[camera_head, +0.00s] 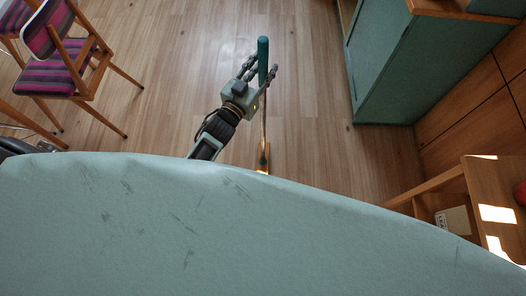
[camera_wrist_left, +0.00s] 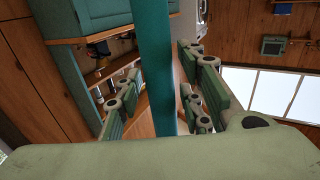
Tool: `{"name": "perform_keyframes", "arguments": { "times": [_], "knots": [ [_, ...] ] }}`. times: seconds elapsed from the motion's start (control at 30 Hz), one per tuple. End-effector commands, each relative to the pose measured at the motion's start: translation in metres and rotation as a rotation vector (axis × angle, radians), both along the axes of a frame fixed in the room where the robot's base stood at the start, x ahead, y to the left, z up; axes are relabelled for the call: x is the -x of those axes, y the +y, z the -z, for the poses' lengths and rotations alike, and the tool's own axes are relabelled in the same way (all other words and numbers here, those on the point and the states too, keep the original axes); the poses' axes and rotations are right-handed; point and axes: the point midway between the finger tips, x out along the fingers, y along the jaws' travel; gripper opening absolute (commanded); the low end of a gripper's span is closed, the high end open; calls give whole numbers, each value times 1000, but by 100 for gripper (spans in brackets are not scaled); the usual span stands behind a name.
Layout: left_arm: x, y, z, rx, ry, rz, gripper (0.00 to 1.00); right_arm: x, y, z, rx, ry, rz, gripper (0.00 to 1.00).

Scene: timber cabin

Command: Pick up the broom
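The broom stands roughly upright on the wooden floor, with a green upper handle (camera_head: 263,58) and a thin lower stick ending in a brownish head (camera_head: 264,157), partly hidden by my body. My left gripper (camera_head: 262,74) is at the green upper handle, with a finger on either side of it. In the left wrist view the green handle (camera_wrist_left: 155,65) runs between the two spread fingers of the left gripper (camera_wrist_left: 158,90). It lies close to the right finger, with a gap on the left; contact cannot be told. My right gripper is not in view.
A striped chair (camera_head: 50,82) stands at the left. A green cabinet (camera_head: 395,70) stands at the right, and a wooden shelf unit (camera_head: 470,190) at the lower right. The floor (camera_head: 180,70) around the broom is clear.

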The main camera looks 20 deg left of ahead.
Motion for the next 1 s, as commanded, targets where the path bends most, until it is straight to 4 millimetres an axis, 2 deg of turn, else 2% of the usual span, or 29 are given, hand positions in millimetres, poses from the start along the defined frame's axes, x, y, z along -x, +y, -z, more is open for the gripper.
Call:
{"name": "perform_keyframes", "arguments": {
  "times": [0.03, 0.37, 1.0],
  "knots": [
    [0, 0, 0, 0, 0, 0, 28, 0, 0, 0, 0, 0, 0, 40],
    [0, 0, 0, 0, 0, 0, 0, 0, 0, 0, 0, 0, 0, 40],
    [-1, 0, -9, 0, -8, 1, 0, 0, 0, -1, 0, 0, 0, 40]
  ]
}}
